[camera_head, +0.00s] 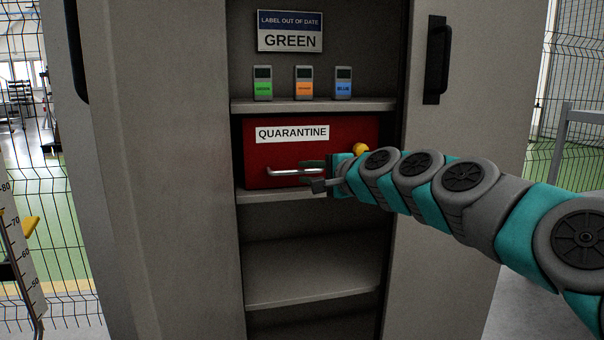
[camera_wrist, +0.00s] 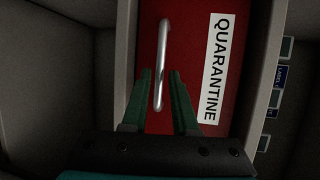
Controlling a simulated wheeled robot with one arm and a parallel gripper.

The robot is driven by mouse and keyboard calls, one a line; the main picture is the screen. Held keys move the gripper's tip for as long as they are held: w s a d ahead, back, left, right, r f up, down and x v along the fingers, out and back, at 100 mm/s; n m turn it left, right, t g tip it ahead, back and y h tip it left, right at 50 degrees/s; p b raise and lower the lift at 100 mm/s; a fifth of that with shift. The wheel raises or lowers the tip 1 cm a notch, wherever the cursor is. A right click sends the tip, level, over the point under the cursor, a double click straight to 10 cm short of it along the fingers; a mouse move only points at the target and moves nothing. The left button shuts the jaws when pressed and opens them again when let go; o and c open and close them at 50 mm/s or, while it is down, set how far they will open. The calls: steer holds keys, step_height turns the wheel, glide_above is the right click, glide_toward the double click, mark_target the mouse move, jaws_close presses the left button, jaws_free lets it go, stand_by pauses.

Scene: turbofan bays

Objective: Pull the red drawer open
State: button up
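The red drawer (camera_head: 350,139) sits on a cabinet shelf and looks closed, with a white label reading QUARANTINE (camera_head: 292,134). Its silver bar handle (camera_head: 285,172) runs across the lower front. My gripper (camera_head: 308,176) is at the right part of the handle in the head view. In the wrist view, my gripper (camera_wrist: 166,95) is open, with one green finger on each side of the handle (camera_wrist: 162,60). A gap shows between handle and fingers, so it is not clamped. The wrist view shows the red drawer front (camera_wrist: 190,35) turned sideways. Fingertip depth relative to the handle is hard to tell.
The grey cabinet has open doors (camera_head: 160,170) (camera_head: 440,190) at both sides. Green, orange and blue labelled devices (camera_head: 303,84) stand on the shelf above, under a GREEN sign (camera_head: 290,31). The shelf below (camera_head: 310,270) is empty.

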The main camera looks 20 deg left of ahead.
mark_target(301, 172)
steer(key=shift+x, duration=1.6)
steer(key=shift+c, duration=0.3)
jaws_close()
steer(key=shift+f, duration=0.1)
